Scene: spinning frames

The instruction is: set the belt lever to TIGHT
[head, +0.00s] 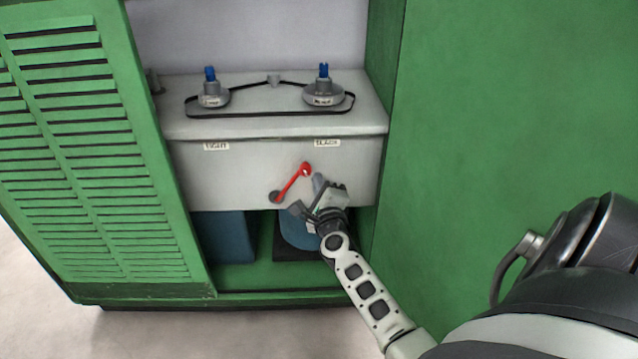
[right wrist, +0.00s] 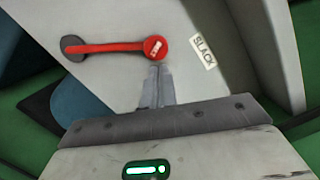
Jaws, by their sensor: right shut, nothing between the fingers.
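The red belt lever (head: 291,183) is on the front of the grey housing. Its dark pivot (head: 277,197) is at the lower left and its round red knob (head: 306,169) points up and right, toward the SLACK label (head: 327,143). The TIGHT label (head: 216,146) is to the left. My right gripper (head: 318,180) is shut and empty, just right of the knob. In the right wrist view its fingertips (right wrist: 157,68) are just below the knob (right wrist: 155,47), on the SLACK label (right wrist: 203,52) side; I cannot tell whether they touch. My left gripper is not in view.
A black belt (head: 270,113) runs around two pulleys with blue tops on the housing (head: 185,175). A green louvred door (head: 85,150) stands at the left and a green panel (head: 500,120) at the right. Blue bins (head: 222,238) sit below the housing.

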